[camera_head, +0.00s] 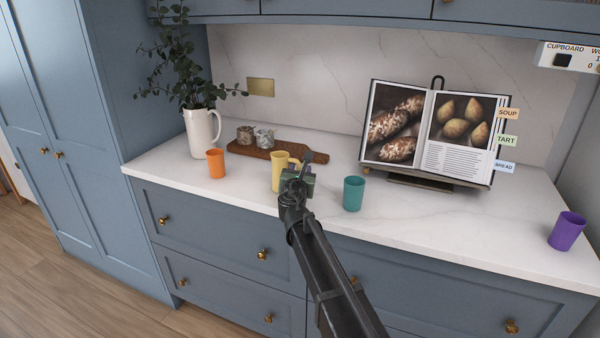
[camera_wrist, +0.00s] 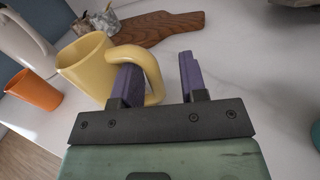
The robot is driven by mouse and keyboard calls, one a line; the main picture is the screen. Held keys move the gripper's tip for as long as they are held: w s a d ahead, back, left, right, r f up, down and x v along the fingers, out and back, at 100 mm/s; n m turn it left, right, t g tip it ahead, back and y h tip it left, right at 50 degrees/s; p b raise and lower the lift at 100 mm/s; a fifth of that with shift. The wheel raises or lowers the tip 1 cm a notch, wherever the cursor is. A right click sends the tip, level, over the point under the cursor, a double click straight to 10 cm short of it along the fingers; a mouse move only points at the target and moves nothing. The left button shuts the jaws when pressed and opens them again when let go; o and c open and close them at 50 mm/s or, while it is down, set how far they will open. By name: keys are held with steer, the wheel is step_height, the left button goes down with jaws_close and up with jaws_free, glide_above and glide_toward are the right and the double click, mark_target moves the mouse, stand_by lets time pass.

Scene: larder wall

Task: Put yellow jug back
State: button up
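The yellow jug (camera_head: 278,174) stands upright on the white counter, left of the middle. In the wrist view the jug (camera_wrist: 82,68) is at the upper left, with its handle (camera_wrist: 152,72) turned towards my gripper. My gripper (camera_head: 297,168) is at the jug's right side. In the wrist view the two purple fingers of my gripper (camera_wrist: 160,82) are apart. The left finger appears within the handle loop and the right finger is outside it, with a gap between the right finger and the handle. The lower jug is partly hidden by my gripper.
An orange cup (camera_head: 215,163) stands left of the jug and a teal cup (camera_head: 353,194) right of it. A wooden board (camera_head: 300,153) with small pots lies behind. A white pitcher of greenery (camera_head: 201,135), a cookbook stand (camera_head: 420,181) and a purple cup (camera_head: 566,231) are also there.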

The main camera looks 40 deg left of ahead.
steer(key=v, duration=1.2)
steer(key=shift+r, duration=0.2)
